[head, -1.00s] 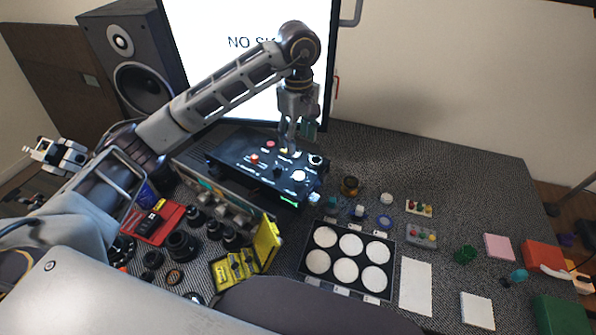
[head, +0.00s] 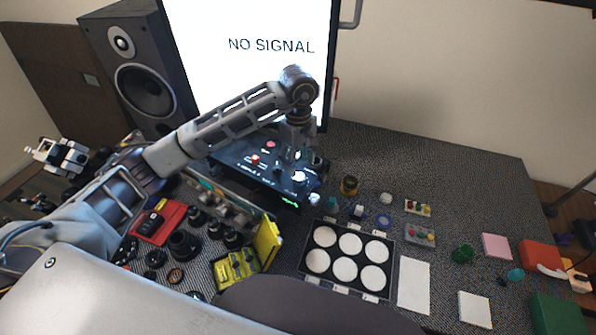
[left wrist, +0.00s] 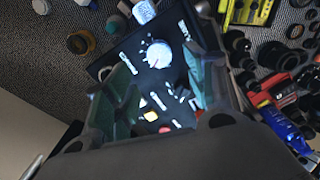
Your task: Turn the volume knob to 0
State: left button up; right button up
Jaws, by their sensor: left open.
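A dark control box (head: 236,160) with several knobs and buttons stands below the screen. A large white knob (head: 298,176) sits near its front right corner. In the left wrist view this white knob (left wrist: 158,54) has a pointer line and marks around it; its lettering is too small to read. My left gripper (head: 301,156) is open, above the right part of the box. In the left wrist view its two greenish fingers flank the white knob, with visible gaps; contact cannot be seen. My right gripper is out of view.
The screen (head: 270,75) stands behind the box and a speaker (head: 145,85) at its left. A red tray (head: 160,222), lens parts and a yellow case (head: 268,240) lie in front. A tray of white discs (head: 310,268) lies to the right. The back right mat is clear.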

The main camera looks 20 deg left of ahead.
aim_at(298, 176)
pick_arm(q)
jog(key=shift+f+p, duration=0.5)
jog(key=shift+f, duration=2.5)
jog(key=shift+c, duration=0.4)
jog(key=c, duration=1)
